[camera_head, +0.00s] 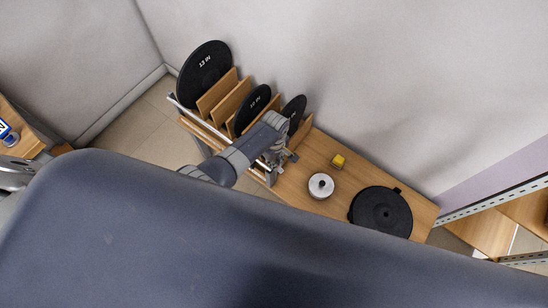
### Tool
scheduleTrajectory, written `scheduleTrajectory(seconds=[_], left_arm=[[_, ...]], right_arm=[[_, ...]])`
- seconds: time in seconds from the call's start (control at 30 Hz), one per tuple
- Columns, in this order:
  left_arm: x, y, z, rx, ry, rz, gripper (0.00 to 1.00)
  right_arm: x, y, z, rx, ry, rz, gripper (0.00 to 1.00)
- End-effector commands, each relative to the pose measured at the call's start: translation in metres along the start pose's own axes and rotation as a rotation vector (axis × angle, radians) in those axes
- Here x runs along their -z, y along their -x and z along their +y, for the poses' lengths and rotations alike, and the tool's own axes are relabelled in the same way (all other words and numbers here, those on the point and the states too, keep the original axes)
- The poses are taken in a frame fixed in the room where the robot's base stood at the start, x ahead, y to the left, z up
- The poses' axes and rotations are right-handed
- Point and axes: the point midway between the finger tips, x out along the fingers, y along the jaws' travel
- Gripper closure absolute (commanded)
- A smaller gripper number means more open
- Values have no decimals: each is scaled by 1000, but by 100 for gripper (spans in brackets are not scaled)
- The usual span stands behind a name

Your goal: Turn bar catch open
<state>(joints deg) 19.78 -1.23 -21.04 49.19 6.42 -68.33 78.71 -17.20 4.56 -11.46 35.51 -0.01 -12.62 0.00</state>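A pale metal bar (203,124) runs along the front of a wooden rack (190,124) that holds upright black discs. A grey arm reaches over the rack's right end, and I take it to be my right arm. Its gripper (270,164) points down at the rack's front right corner, close to the bar's right end. The gripper is small and partly covered by the arm, so I cannot tell whether its fingers are open or touching the bar. The catch itself is not clear there. My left gripper is not in view.
Black discs (205,75) stand between wooden dividers. On the wooden top to the right are a silver round piece (320,186), a small yellow object (339,161) and a flat black disc (381,213). A wall is close behind. Metal shelving (495,204) stands at right.

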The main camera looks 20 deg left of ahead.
Motion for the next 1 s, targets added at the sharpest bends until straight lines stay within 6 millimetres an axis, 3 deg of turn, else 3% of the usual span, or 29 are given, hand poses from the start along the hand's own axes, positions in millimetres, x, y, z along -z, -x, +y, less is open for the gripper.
scheduleTrajectory(seconds=[0.4,0.93,0.97,1.0], left_arm=[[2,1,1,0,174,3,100],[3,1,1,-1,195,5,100],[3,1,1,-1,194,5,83],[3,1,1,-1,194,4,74]], right_arm=[[1,8,0,0,0,0,60],[1,8,0,0,0,0,60],[1,8,0,0,0,1,60],[1,8,0,0,0,1,60]])
